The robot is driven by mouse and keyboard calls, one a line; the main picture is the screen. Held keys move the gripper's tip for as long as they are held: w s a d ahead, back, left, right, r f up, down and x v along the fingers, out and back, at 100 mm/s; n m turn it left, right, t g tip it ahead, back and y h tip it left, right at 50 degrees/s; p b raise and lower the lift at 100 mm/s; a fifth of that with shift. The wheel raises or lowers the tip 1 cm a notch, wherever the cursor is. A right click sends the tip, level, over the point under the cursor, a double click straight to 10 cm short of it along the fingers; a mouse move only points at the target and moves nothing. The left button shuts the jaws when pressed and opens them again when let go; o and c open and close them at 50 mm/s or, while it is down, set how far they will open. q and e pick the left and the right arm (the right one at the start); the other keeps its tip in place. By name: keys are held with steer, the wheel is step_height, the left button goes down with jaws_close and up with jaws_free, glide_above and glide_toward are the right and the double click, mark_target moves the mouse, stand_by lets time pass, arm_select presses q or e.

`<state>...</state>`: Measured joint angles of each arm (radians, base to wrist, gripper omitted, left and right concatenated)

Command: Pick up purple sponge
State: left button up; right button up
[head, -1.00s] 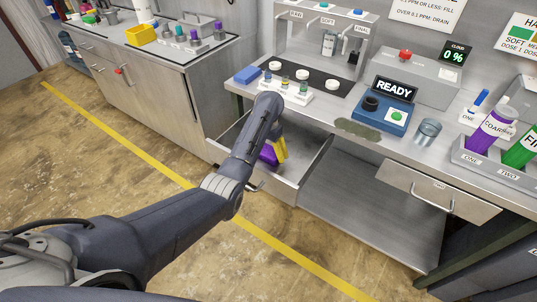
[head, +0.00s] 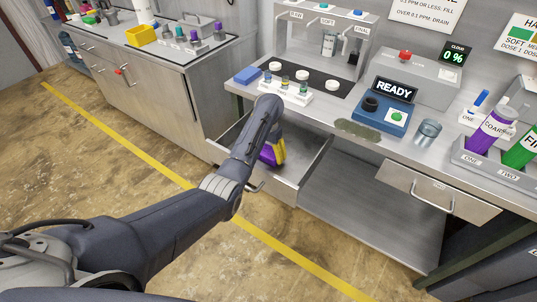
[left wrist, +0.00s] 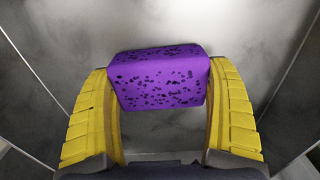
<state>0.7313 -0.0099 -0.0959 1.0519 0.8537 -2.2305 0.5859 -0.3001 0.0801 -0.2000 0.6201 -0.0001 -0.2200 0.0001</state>
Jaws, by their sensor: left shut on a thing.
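The purple sponge (left wrist: 160,78) has dark pores and sits between the two yellow fingers of my left gripper (left wrist: 160,100) in the left wrist view. Both fingers press on its sides. In the head view the left gripper (head: 276,150) reaches down into the open drawer (head: 298,178). Part of the purple sponge (head: 267,155) shows beside the yellow fingers there, and my forearm hides the rest. Whether the sponge is clear of the drawer floor I cannot tell. My right gripper is in neither view.
The steel drawer walls stand close around the gripper. Above it on the counter are a blue block (head: 248,75), a white vial rack (head: 285,90), a blue READY device (head: 382,112) and a glass (head: 428,130). A second drawer (head: 440,193) is at right.

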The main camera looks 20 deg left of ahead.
mark_target(268, 151)
arm_select(q)
steer(key=shift+r, duration=0.15)
step_height(268, 151, up, 10)
steer(key=shift+f, duration=0.1)
stand_by(0.4)
stand_by(1.1)
